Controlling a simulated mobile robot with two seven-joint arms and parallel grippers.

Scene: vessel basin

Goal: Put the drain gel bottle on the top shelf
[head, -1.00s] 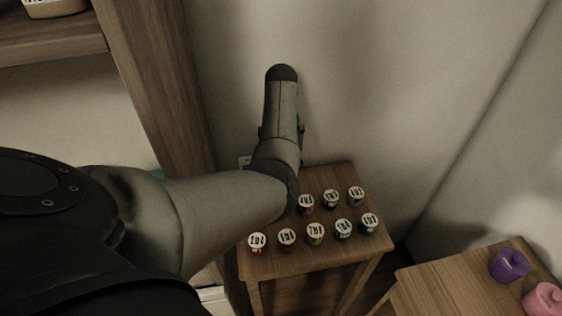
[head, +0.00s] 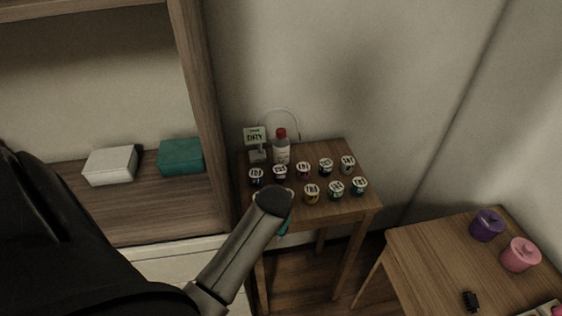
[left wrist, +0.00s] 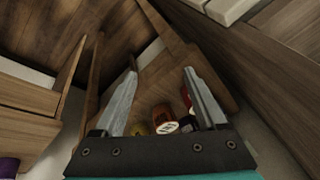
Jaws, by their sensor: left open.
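A white bottle with a red cap (head: 281,150), which looks like the drain gel bottle, stands upright at the back of the small wooden table (head: 350,207) in the head view. I cannot read its label. The shelf unit (head: 208,130) stands at the left, with a higher board (head: 75,10) at the top edge. My left gripper (left wrist: 159,73) is open and empty in the left wrist view. In the head view it is mostly hidden behind my forearm, at the table's front left edge, apart from the bottle. My right gripper is not in view.
Several small lidded pots (head: 311,193) stand in front of and beside the bottle. A small sign (head: 255,138) stands left of it. A white box (head: 110,165) and a teal box (head: 181,157) lie on the lower shelf. A second table (head: 430,262) holds purple and pink pots.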

